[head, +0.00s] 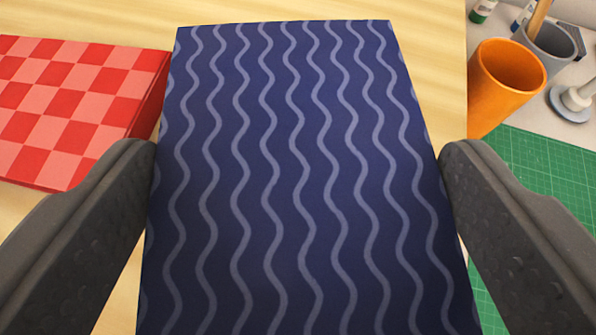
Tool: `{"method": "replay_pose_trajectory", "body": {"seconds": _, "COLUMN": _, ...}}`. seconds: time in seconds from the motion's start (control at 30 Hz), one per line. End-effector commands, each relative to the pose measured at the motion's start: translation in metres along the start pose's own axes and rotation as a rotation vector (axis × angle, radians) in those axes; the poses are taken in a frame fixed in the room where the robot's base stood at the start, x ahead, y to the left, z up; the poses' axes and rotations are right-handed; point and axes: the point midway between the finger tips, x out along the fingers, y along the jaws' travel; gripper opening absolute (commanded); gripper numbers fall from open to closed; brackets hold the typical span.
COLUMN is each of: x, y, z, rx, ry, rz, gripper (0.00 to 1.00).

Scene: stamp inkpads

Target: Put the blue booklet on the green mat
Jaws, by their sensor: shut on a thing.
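The blue booklet (300,180) has pale wavy lines and fills the middle of the head view. My gripper (298,165) is shut on it, with one dark finger against its left edge and one against its right edge. The booklet's near end runs out of the bottom of the picture. The green mat (555,175), with a pale grid, shows at the right, partly hidden behind my right finger and the booklet. How high the booklet is above the surface below I cannot tell.
A red checkered box or book (70,105) lies on the wooden surface (120,20) at the left, close to the booklet. An orange cup (490,100), a grey cup (550,48), a stamp-like object (575,98) and small bottles (482,10) stand beyond the mat at the upper right.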

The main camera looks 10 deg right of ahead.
Motion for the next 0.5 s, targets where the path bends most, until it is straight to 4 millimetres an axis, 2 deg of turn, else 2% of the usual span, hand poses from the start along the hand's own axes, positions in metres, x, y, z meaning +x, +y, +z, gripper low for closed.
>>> {"method": "replay_pose_trajectory", "body": {"seconds": 0.27, "x": 0.016, "y": -0.001, "z": 0.029, "rx": -0.002, "ry": 0.000, "rz": -0.001, "gripper": 0.46}}
{"method": "replay_pose_trajectory", "body": {"seconds": 0.5, "x": 0.016, "y": -0.002, "z": 0.029, "rx": 0.000, "ry": 0.001, "rz": -0.003, "gripper": 0.46}}
